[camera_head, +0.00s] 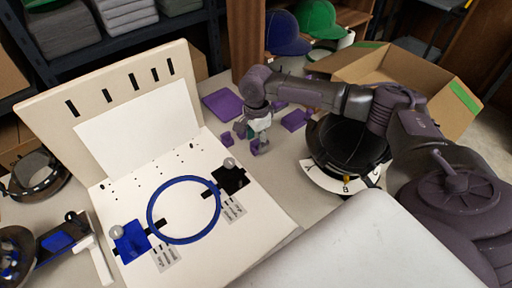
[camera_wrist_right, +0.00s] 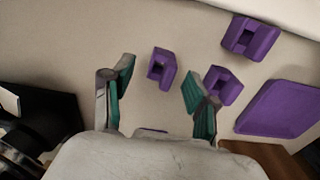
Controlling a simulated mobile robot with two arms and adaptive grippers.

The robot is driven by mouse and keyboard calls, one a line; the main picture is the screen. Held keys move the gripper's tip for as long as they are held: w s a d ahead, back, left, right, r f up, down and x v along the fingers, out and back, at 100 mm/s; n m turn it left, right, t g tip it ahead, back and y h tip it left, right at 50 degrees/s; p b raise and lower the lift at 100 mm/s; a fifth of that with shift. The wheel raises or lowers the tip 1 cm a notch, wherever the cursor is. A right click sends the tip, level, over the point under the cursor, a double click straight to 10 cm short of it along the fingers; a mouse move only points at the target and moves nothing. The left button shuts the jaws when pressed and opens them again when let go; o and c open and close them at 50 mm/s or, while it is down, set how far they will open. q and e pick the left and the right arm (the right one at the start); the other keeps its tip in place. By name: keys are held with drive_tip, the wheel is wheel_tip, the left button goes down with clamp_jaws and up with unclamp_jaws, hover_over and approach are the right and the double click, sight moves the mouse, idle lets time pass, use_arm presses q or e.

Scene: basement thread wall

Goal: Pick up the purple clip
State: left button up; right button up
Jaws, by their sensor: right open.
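Several purple clips lie on the pale table. In the right wrist view one purple clip (camera_wrist_right: 168,72) lies just beyond the gap between my right gripper's fingertips, untouched as far as I can see. Two more purple clips, one nearer (camera_wrist_right: 228,88) and one farther (camera_wrist_right: 262,40), lie to the right. My right gripper (camera_wrist_right: 160,84) is open and empty, with green-padded fingers apart. In the head view my right gripper (camera_head: 257,141) points down at the table, with a small purple clip (camera_head: 227,140) to its left. My left gripper is not in view.
A flat purple piece (camera_head: 222,105) lies behind the gripper. A white board (camera_head: 205,245) with a blue ring (camera_head: 153,208) stands to the left. A black round object (camera_head: 345,150) sits under my right arm. An open cardboard box (camera_head: 375,65) is behind it.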

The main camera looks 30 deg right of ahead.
sight(256, 147)
wheel_tip(256, 147, down, 3)
drive_tip(key=shift+w+r, duration=0.1)
drive_tip(key=shift+r, duration=0.1)
drive_tip(key=c, duration=0.9)
drive_tip(key=shift+r, duration=0.1)
